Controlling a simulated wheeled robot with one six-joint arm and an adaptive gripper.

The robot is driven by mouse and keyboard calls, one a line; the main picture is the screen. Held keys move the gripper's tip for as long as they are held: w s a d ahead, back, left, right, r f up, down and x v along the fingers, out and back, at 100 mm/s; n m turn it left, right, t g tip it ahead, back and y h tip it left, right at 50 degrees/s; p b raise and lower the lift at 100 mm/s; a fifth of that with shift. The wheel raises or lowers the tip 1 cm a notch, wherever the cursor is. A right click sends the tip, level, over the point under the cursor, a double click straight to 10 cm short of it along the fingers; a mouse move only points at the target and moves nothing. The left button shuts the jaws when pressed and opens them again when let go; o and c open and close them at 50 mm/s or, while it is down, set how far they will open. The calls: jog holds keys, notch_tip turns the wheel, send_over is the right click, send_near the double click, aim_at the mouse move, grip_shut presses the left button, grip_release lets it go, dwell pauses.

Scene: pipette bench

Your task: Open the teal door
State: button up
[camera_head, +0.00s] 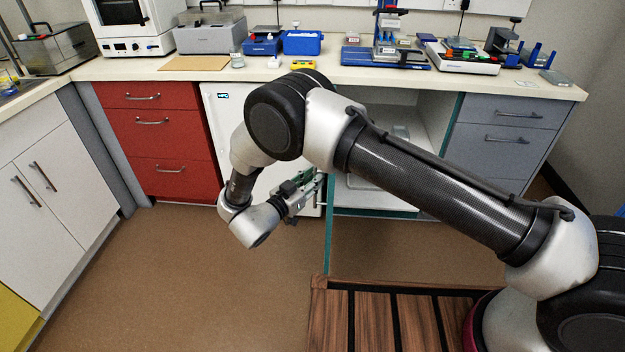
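The teal door (329,232) stands swung out from the bench front, seen nearly edge-on as a thin upright strip. Behind it the cabinet (376,209) is open, with its pale interior partly visible behind my arm; a teal edge shows at the opening's right side. My gripper (311,190) is at the left face of the door, near its upper visible part. Its fingers are small and overlap the door area, so I cannot tell whether they touch it or hold a handle. My arm hides the door's top.
A white front panel (222,112) and red drawers (160,136) lie left of the opening; grey drawers (505,138) lie right. The benchtop (340,77) carries lab equipment, including a blue-based stand (385,57). The brown floor (190,270) left of the door is clear.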

jog(key=shift+s+r, duration=0.1)
jog(key=shift+r, duration=0.05)
jog(key=v, duration=1.2)
